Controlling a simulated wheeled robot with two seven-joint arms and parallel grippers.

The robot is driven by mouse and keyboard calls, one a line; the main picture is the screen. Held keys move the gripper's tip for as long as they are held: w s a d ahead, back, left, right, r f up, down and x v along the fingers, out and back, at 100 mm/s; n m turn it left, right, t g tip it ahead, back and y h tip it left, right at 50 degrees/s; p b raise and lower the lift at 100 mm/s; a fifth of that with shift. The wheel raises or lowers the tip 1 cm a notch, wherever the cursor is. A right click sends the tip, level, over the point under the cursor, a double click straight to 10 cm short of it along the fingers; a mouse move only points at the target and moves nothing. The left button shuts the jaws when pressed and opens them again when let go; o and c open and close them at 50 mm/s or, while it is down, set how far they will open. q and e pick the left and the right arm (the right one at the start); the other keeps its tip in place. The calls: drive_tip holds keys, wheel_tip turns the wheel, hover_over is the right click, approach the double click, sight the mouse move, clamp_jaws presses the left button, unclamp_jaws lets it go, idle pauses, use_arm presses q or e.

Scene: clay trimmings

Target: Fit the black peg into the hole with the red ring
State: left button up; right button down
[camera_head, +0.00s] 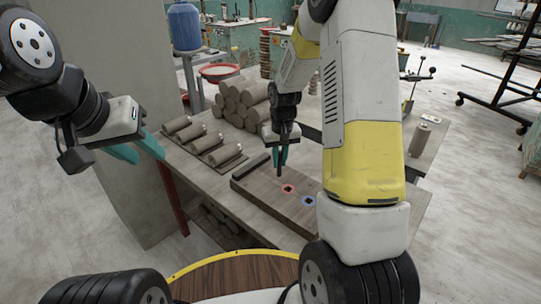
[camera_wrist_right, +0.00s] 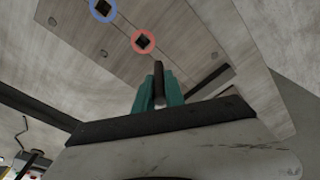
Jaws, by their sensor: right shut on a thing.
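The wooden board (camera_head: 262,200) lies on the table and has a hole with a red ring (camera_head: 288,189) and a hole with a blue ring (camera_head: 308,201). My right gripper (camera_head: 281,156) points down above the board, left of the red ring. It is shut on the black peg (camera_head: 281,168), whose lower end points down. In the right wrist view the peg (camera_wrist_right: 158,82) sits between the teal fingers, apart from the red ring (camera_wrist_right: 143,41). The blue ring (camera_wrist_right: 103,8) is at the top edge. My left gripper (camera_head: 142,150) is at the left, with its teal fingers apart and empty.
Several clay rolls (camera_head: 240,98) are stacked at the back of the table (camera_head: 190,170), and more lie on a board (camera_head: 208,143) at the left. A single roll (camera_head: 421,134) stands at the right. A dark strip (camera_head: 250,166) lies along the wooden board's back left edge.

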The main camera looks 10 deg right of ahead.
sight(278, 176)
drive_tip(key=shift+s+f, duration=0.1)
drive_tip(key=shift+f, duration=1.35)
drive_tip(key=shift+f, duration=0.15)
drive_tip(key=c, duration=1.4)
unclamp_jaws()
